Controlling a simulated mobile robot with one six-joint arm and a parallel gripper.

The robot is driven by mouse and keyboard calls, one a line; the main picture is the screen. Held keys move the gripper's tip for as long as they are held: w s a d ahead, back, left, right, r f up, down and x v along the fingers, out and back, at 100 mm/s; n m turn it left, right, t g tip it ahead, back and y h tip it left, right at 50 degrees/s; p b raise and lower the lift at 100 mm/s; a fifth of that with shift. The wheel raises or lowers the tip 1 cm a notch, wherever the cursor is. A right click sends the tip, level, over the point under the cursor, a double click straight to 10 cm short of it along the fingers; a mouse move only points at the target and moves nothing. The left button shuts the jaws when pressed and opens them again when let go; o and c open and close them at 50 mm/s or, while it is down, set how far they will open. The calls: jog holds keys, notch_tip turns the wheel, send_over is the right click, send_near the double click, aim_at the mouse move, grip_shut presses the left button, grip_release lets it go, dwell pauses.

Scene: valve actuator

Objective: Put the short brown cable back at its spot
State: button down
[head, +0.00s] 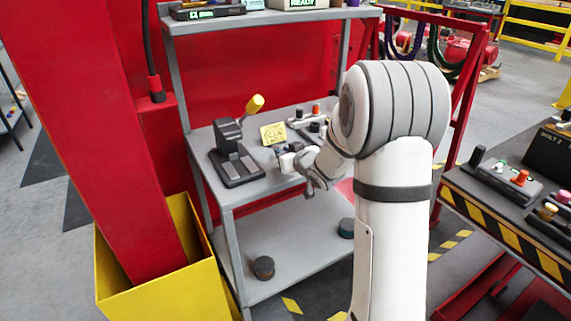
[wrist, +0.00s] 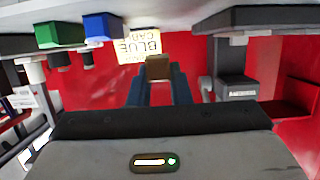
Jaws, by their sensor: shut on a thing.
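My gripper (head: 284,152) is over the middle shelf of a grey rack, near a yellow note. In the wrist view, my gripper's two dark fingers (wrist: 158,80) are shut on a small brown block-like piece (wrist: 158,67). I cannot tell from its shape whether it is part of the short brown cable; no cable length shows hanging from it. The yellow note (head: 273,133), reading "BLUE" upside down in the wrist view (wrist: 138,45), lies just beyond the fingertips. A dark brown round thing (head: 263,267) rests on the lower shelf.
A dark lever device (head: 235,160) with a yellow handle stands left of my gripper; a block with coloured knobs (head: 310,120) is behind. Dark cables (head: 400,42) hang from a red frame. A striped table (head: 510,210) stands right.

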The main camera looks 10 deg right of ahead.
jog(key=shift+f, duration=1.8)
jog(key=shift+s, duration=0.1)
jog(key=shift+f+b, duration=0.1)
jog(key=shift+b, duration=0.25)
jog(key=c, duration=1.6)
grip_release()
